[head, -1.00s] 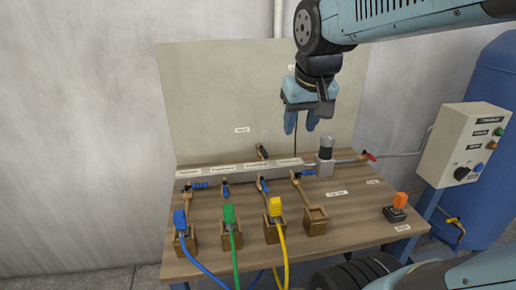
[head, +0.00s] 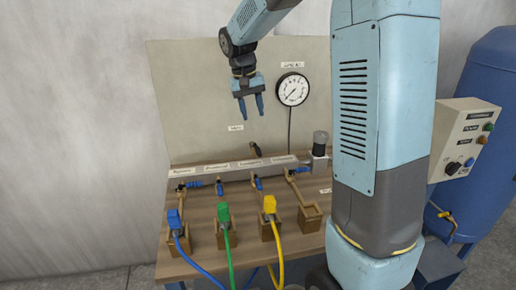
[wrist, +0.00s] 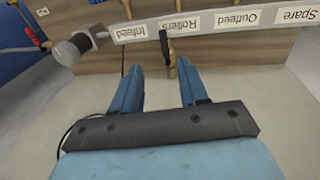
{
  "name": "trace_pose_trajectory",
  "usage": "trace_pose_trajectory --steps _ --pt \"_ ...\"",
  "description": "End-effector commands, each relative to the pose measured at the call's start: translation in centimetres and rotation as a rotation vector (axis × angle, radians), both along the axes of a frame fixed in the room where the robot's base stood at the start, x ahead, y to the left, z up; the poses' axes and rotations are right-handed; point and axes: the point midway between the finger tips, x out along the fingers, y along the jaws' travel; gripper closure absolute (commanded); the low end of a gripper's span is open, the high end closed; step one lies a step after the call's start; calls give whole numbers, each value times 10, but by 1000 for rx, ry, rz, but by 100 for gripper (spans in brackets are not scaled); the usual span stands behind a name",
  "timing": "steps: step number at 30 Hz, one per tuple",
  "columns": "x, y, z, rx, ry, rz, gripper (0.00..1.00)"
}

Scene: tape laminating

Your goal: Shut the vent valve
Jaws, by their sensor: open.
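The likely vent valve (head: 255,149) has a black lever and brass body. It stands behind the manifold, near a small backboard label (head: 236,128) too blurred to read. In the wrist view its black lever (wrist: 164,45) and brass body (wrist: 171,68) show ahead of my fingers, roughly between them. The lever points towards the manifold there. My gripper (head: 251,107) is open and empty, above the valve in front of the backboard. It also shows in the wrist view (wrist: 160,76), fingers apart and not visibly touching the valve.
The labelled manifold (head: 235,171) crosses the bench with several blue-handled valves. A gauge (head: 292,89) hangs right of my gripper. Blue, green and yellow hose plugs sit in front. My arm hides the bench's right side.

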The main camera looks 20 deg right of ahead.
Motion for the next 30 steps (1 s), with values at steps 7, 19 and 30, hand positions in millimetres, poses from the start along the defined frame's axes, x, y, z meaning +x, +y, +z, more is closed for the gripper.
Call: trace_pose_trajectory --steps 7,19,30 --pt "21 4 -17 -15 32 -9 57" --pt "20 -6 -66 -15 36 -9 57" --pt "19 -19 -127 -16 34 -11 57"
